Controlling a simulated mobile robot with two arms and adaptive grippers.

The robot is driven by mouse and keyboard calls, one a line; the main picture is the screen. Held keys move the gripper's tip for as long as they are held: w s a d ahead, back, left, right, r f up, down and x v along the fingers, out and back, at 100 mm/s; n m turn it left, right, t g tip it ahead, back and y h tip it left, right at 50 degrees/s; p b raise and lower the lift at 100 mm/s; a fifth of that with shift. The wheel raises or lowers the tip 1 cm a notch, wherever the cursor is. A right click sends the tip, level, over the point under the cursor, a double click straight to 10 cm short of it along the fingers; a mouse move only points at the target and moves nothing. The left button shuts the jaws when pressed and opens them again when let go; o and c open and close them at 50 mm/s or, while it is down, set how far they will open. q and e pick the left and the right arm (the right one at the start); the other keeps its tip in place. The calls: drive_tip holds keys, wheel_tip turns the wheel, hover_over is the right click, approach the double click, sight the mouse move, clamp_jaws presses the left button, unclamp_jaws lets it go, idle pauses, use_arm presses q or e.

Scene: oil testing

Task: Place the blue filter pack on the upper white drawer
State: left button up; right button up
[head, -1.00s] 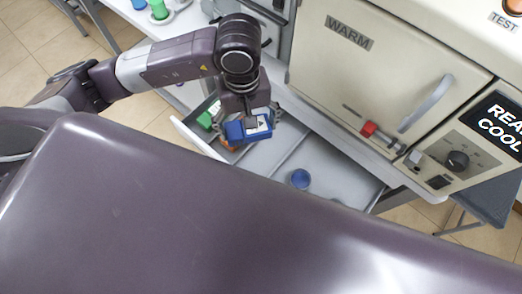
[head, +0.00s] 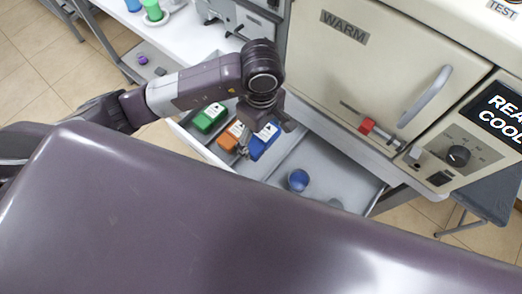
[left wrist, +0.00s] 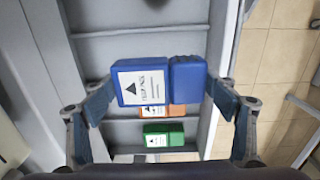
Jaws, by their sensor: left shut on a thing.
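The blue filter pack (head: 262,144) has a white label with a dark triangle. It is in my left gripper (head: 267,138), over the open drawer (head: 335,172), to the right of the orange pack (head: 231,136). In the left wrist view, the blue filter pack (left wrist: 143,82) sits between the two fingers of my left gripper (left wrist: 160,88), label showing, with a finger at each end. I cannot tell whether its underside touches the drawer floor. My right gripper is not in view.
A green pack (head: 210,117) lies in the drawer left of the orange one. A round blue container (head: 298,180) is in the drawer's larger right part. The cabinet with the WARM door (head: 375,70) stands behind. A white bench (head: 185,30) is at upper left.

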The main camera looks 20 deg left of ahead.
sight(261, 146)
use_arm(q)
wheel_tip(261, 146, down, 5)
drive_tip(key=shift+f, duration=0.1)
wheel_tip(261, 146, down, 5)
drive_tip(key=shift+r+p, duration=0.2)
drive_tip(key=shift+p, duration=0.35)
drive_tip(key=shift+f, duration=0.2)
drive_tip(key=shift+f, duration=0.2)
drive_tip(key=o, duration=1.4)
drive_tip(key=shift+r, duration=0.1)
drive_tip(key=shift+r, duration=0.1)
